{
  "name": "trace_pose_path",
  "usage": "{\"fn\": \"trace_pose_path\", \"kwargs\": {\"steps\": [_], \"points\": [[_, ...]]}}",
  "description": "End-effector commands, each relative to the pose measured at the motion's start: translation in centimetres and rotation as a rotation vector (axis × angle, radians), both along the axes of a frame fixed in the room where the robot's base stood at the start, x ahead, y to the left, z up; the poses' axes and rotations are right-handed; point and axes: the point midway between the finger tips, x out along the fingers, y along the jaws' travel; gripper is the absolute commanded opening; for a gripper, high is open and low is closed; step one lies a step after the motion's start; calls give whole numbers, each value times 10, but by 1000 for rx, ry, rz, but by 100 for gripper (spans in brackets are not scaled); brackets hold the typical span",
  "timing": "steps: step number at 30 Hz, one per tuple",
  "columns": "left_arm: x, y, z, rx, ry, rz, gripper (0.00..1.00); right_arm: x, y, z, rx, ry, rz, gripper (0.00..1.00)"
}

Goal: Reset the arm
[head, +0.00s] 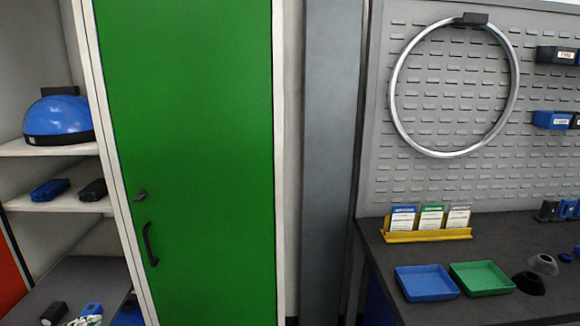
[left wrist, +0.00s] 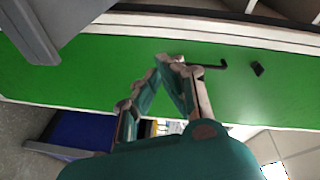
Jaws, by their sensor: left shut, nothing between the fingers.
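My left gripper (left wrist: 170,64) shows in the left wrist view. Its two fingers come together at the tips with nothing between them. Behind it in that view is the green cabinet door (left wrist: 100,55), seen sideways, with its black handle (left wrist: 210,66) just right of the fingertips. I cannot tell whether the tips touch the door. In the head view neither gripper shows; the same green door (head: 190,90) is closed there, with its handle (head: 149,245) low on the left. My right gripper is in neither view.
Left of the door, open shelves (head: 60,148) hold a blue helmet (head: 58,118) and small boxes. At right, a dark workbench (head: 400,255) carries a blue tray (head: 426,283), a green tray (head: 482,278) and a yellow card holder (head: 428,236). A wheel rim (head: 396,110) hangs on the pegboard.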

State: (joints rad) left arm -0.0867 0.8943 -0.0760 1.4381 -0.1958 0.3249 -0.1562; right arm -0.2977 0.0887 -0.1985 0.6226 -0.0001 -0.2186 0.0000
Motion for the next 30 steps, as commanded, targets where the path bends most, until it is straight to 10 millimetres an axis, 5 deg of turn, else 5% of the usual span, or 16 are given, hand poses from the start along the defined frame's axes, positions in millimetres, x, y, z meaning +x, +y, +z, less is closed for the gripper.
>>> {"fn": "trace_pose_path", "kwargs": {"steps": [5, 12, 18, 30], "points": [[-28, -67, -60, -207, 186, 190, 0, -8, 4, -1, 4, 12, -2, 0], [-112, -150, -115, -476, 537, 482, 0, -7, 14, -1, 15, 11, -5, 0], [-187, -200, -125, -617, 799, 655, 0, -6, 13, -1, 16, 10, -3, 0], [-281, -249, -110, -740, 1107, 819, 0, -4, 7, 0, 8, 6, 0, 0]]}}
